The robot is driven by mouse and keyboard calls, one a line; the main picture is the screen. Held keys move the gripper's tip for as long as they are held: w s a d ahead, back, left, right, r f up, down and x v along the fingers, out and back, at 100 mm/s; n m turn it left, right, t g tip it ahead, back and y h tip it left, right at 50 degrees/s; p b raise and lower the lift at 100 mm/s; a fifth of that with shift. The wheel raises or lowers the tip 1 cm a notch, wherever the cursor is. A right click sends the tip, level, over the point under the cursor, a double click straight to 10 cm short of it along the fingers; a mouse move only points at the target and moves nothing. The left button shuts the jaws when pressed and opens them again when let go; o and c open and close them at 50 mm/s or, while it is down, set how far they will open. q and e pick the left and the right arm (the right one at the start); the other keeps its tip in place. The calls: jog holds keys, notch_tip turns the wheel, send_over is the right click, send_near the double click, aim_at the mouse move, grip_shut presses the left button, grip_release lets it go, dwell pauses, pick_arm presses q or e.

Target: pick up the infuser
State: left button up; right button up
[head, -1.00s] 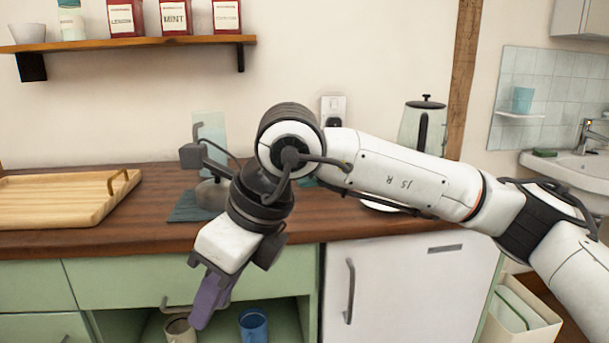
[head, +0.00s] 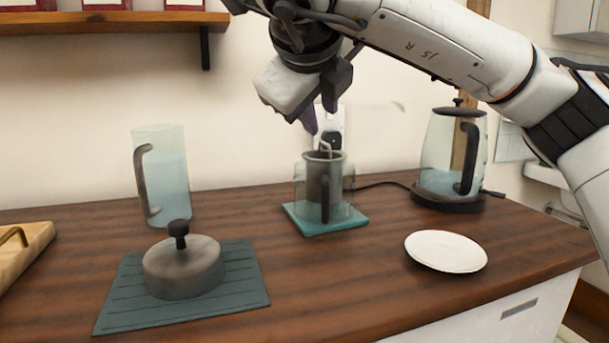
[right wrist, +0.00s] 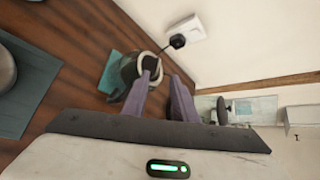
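The infuser (head: 321,172) looks like a grey cylinder with a thin hooked handle on top. It stands upright inside a clear glass pot (head: 344,198) on a small teal mat (head: 300,220) at the middle back of the counter. My right gripper (head: 322,114) hangs above it, pointing down, and its purple fingers are apart with nothing between them. In the right wrist view the fingers (right wrist: 165,88) partly cover the pot (right wrist: 128,70), so I cannot make out the infuser clearly there. My left gripper is not in view.
A glass jug (head: 170,180) stands left of the pot. A grey lid with a black knob (head: 183,268) sits on a dark mat (head: 115,303). A glass kettle (head: 440,150) and a white saucer (head: 446,251) are to the right. The front middle of the counter is clear.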

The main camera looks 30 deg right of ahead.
jog(key=x, duration=0.4)
jog(key=shift+s+d+f+b, duration=0.1)
jog(key=shift+s+d+b, duration=0.1)
jog(key=shift+b, duration=0.1)
jog(key=x, duration=0.2)
jog(key=b+x, duration=0.1)
jog(key=x, duration=0.2)
jog(key=shift+w+f, duration=0.15)
jog(key=shift+f, duration=0.3)
jog(key=shift+c, duration=0.5)
jog(key=shift+a, duration=0.1)
grip_shut()
